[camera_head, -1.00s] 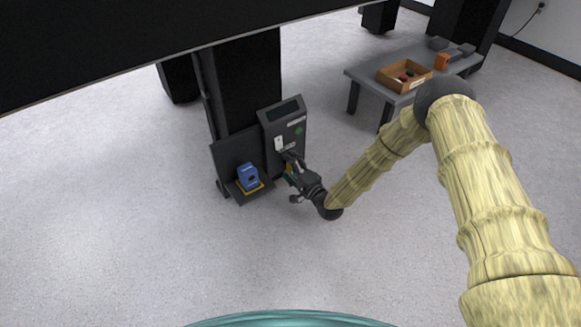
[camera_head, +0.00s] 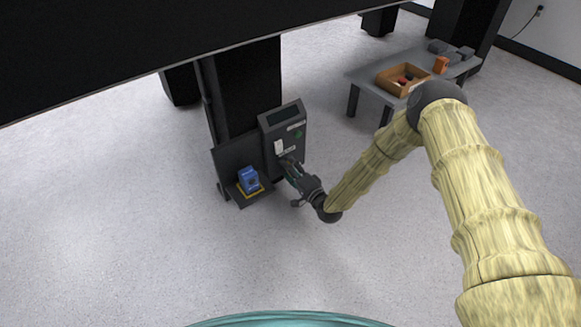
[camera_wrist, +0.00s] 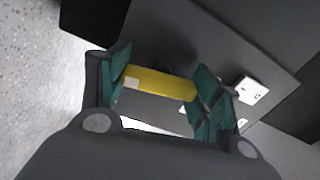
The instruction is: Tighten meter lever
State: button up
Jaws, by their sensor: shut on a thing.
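The meter (camera_head: 270,150) is a dark grey upright box with a screen at its top and a white plate on its front, standing against a black column. My gripper (camera_head: 288,166) is at the lower front of the meter. In the wrist view, a yellow bar, which looks like the meter lever (camera_wrist: 160,84), lies between the teal pads of my gripper (camera_wrist: 163,88). The gripper is shut on it. In the head view my gripper hides the lever. The lever's pivot is mostly hidden.
A blue device (camera_head: 248,179) with a yellow base sits on a dark shelf (camera_head: 243,201) left of the meter. A grey table (camera_head: 372,78) at the back right bears a box (camera_head: 384,83) and an orange item (camera_head: 440,65). A black slab (camera_head: 150,45) overhangs above. Floor in front is clear.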

jog(key=n+p, duration=0.2)
jog(key=n, duration=0.1)
jog(key=shift+r+n, duration=0.15)
jog(key=shift+n, duration=0.25)
jog(key=n+p, duration=0.3)
jog(key=n, duration=0.1)
jog(key=shift+n, duration=0.3)
jog(key=n+p, duration=0.2)
jog(key=n, duration=0.1)
jog(key=shift+n+p, duration=0.9)
jog(key=shift+n, duration=1.1)
jog(key=shift+d+f, duration=0.1)
jog(key=shift+f, duration=0.1)
jog(key=o, duration=1)
jog(key=shift+s, duration=0.1)
